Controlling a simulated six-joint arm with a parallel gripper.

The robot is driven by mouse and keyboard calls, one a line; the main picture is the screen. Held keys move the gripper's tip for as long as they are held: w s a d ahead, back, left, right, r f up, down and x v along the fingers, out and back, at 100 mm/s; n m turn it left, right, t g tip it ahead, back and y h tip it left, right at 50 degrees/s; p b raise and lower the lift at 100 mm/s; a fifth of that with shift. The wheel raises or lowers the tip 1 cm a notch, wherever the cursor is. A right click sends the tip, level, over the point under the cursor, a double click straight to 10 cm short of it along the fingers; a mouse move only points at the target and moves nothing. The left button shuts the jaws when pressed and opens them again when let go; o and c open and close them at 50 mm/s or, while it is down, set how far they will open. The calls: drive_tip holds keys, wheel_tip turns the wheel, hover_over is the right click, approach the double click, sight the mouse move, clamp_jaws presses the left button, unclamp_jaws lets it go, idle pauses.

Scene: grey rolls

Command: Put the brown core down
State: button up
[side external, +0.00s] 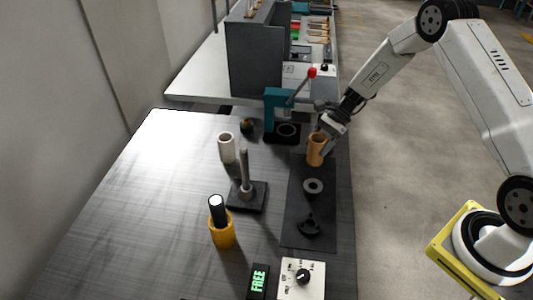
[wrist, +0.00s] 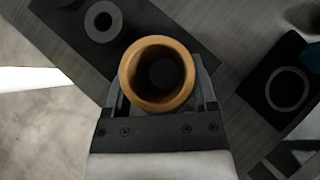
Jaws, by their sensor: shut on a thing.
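The brown core (side external: 316,149) is an orange-brown hollow tube, held upright at the back end of the dark mat (side external: 296,213). My gripper (side external: 327,137) is shut on it from the back right. In the wrist view the core (wrist: 157,74) is seen from above, its round opening facing the camera, between the fingers of my gripper (wrist: 160,92). I cannot tell whether its bottom touches the mat. A grey ring (side external: 313,186) and a black round fixture (side external: 309,225) sit on the mat in front of it.
A teal press (side external: 279,108) with a red-knobbed lever stands behind left. A pale tube (side external: 227,148), a post on a dark base (side external: 245,190) and a yellow cup (side external: 222,234) stand left. A control box (side external: 302,279) is in front. The left table is clear.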

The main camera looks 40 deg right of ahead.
sight(317, 151)
drive_tip(key=shift+f, duration=1.55)
drive_tip(key=shift+f, duration=0.15)
drive_tip(key=o, duration=0.9)
drive_tip(key=shift+r, duration=0.2)
drive_tip(key=shift+d+r, duration=0.4)
drive_tip(key=shift+d, duration=0.05)
drive_tip(key=v, duration=1.1)
drive_tip(key=shift+a, duration=0.1)
